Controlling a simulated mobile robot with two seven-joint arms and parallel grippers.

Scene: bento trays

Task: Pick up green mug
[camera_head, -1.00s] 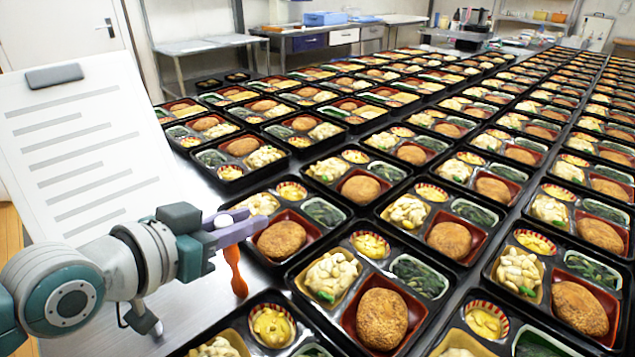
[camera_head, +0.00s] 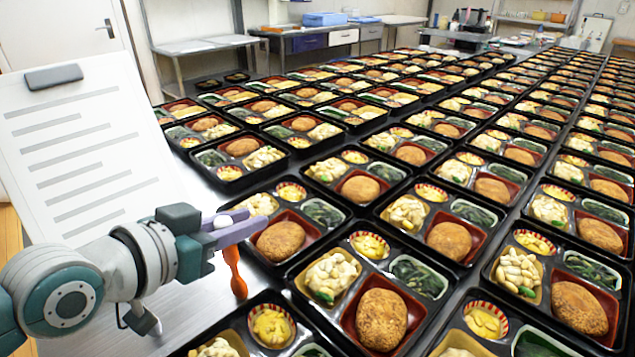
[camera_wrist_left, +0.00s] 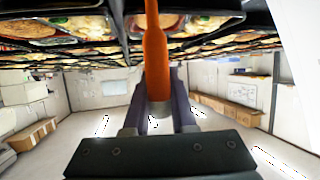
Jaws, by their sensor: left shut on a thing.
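I see no green mug in either view. My left gripper (camera_head: 240,229) reaches in from the lower left and is shut on an orange utensil (camera_head: 236,272), which hangs upright below the fingers beside the bento trays. In the left wrist view the orange utensil (camera_wrist_left: 156,65) stands between the two gripper fingers (camera_wrist_left: 158,108). What kind of utensil it is, I cannot tell. My right gripper is not in view.
Rows of black bento trays (camera_head: 443,262) cover most of the metal table (camera_head: 190,308). A clipboard with paper (camera_head: 85,150) stands at the left behind my arm. A strip of bare table lies around my left gripper. Side tables (camera_head: 205,45) stand at the back.

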